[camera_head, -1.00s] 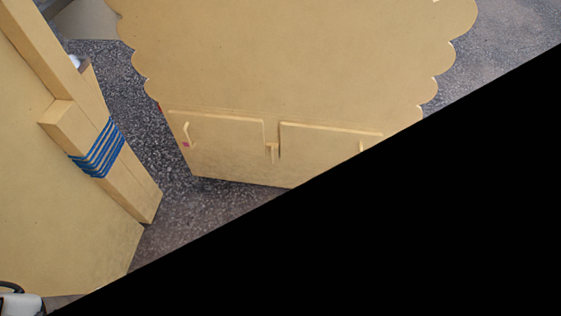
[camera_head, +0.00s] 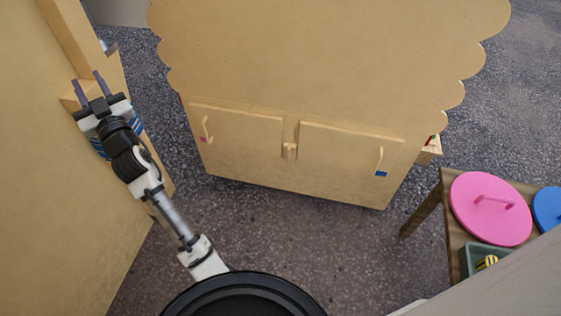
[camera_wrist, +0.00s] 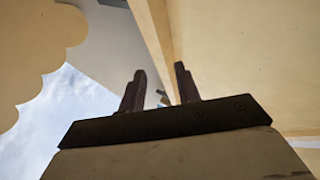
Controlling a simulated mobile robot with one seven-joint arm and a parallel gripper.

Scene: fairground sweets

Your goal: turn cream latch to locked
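A cream-coloured latch (camera_head: 290,150) sits on the front of a pale wooden stall between two cupboard doors. It looks like a small upright piece at the gap; its exact setting is too small to tell. The left door (camera_head: 235,133) has a pale handle and a pink mark. The right door (camera_head: 345,150) has a pale handle and a blue mark. Both doors look shut. My gripper (camera_head: 88,83) is at the left, well away from the latch, in front of a wooden post. Its fingers are apart and empty; they also show apart in the wrist view (camera_wrist: 160,75).
A wooden table (camera_head: 453,225) at the right holds a pink lid (camera_head: 485,215), a blue lid (camera_head: 548,208) and a green box (camera_head: 482,252). The floor before the doors is clear.

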